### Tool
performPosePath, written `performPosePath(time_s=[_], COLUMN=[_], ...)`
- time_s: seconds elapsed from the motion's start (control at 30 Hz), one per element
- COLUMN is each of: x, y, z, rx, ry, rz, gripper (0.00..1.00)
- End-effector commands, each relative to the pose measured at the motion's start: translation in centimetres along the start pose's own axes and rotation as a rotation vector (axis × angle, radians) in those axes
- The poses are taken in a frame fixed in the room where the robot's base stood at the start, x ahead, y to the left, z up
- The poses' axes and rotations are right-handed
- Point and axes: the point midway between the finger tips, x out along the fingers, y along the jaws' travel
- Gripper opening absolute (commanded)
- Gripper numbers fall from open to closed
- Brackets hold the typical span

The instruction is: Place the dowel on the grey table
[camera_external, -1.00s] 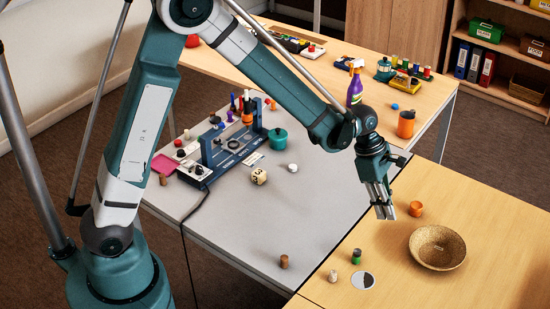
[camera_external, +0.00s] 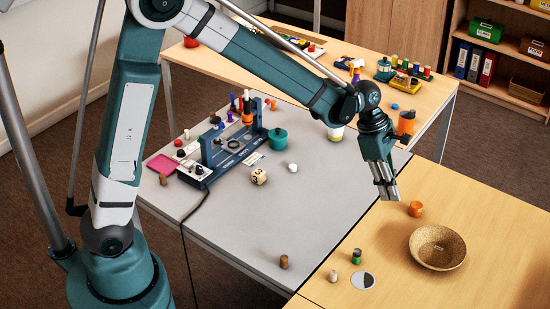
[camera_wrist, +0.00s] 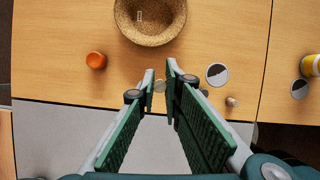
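A short brown wooden cylinder (camera_external: 284,262) stands upright on the grey table (camera_external: 300,210), near its front right edge; it looks like a dowel. Another brown piece (camera_external: 163,179) is at the grey table's left edge; I cannot tell which is the dowel. My gripper (camera_external: 387,194) hangs high near the seam between the grey and wooden tables, away from both. In the wrist view my gripper (camera_wrist: 160,80) has a gap between its fingers.
The wooden table holds a woven bowl (camera_external: 438,262), an orange cup (camera_external: 415,209), a green cylinder (camera_external: 356,257), a pale peg (camera_external: 333,276) and a half-black disc (camera_external: 363,281). A blue apparatus (camera_external: 230,150), a die (camera_external: 259,176) and a teal pot (camera_external: 278,139) occupy the back of the grey table.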

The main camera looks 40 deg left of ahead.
Motion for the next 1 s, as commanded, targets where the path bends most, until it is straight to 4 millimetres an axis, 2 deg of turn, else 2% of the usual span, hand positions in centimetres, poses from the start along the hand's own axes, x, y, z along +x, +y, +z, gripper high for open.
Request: performPosePath(time_s=[0.1, 0.2, 0.53, 0.87, 1.0], x=[-3.0, -5.0, -10.1, -11.7, -12.8], y=[-0.1, -0.1, 0.2, 4.4, 6.6], z=[1.2, 2.0, 4.0, -0.6, -3.4], rx=[0.0, 0.0, -0.003, -0.063, -0.098], ry=[0.0, 0.0, 0.0, 0.001, 0.001], rz=[0.0, 0.0, 0.001, 0.026, 0.041], gripper=[0.06, 0.06, 0.06, 0.06, 0.06])
